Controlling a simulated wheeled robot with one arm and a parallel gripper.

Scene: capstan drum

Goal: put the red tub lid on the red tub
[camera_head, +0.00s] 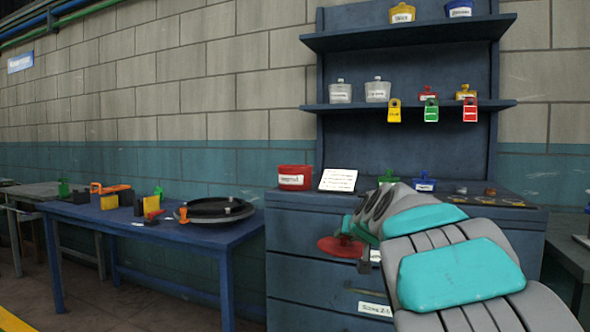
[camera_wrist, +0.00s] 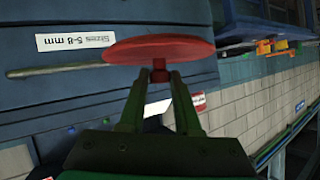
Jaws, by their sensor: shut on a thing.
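The red tub lid (camera_head: 340,247) is a round red disc in front of the dark blue drawer cabinet. In the wrist view the lid (camera_wrist: 160,48) is seen nearly edge-on, with its knob between my fingertips. My gripper (camera_wrist: 159,78) is shut on that knob; in the head view the gripper (camera_head: 352,230) is partly hidden by my arm. The red tub (camera_head: 295,177), with a white label, stands upright on the left end of the cabinet top, up and left of the lid and apart from it. The tub (camera_wrist: 199,102) also shows partly in the wrist view.
A white card (camera_head: 338,180) leans beside the tub. Green (camera_head: 388,177) and blue (camera_head: 424,184) lidded containers stand further right on the cabinet (camera_head: 300,235). Shelves (camera_head: 400,106) above hold several containers and hanging tags. A blue table (camera_head: 190,237) at left carries a black turntable.

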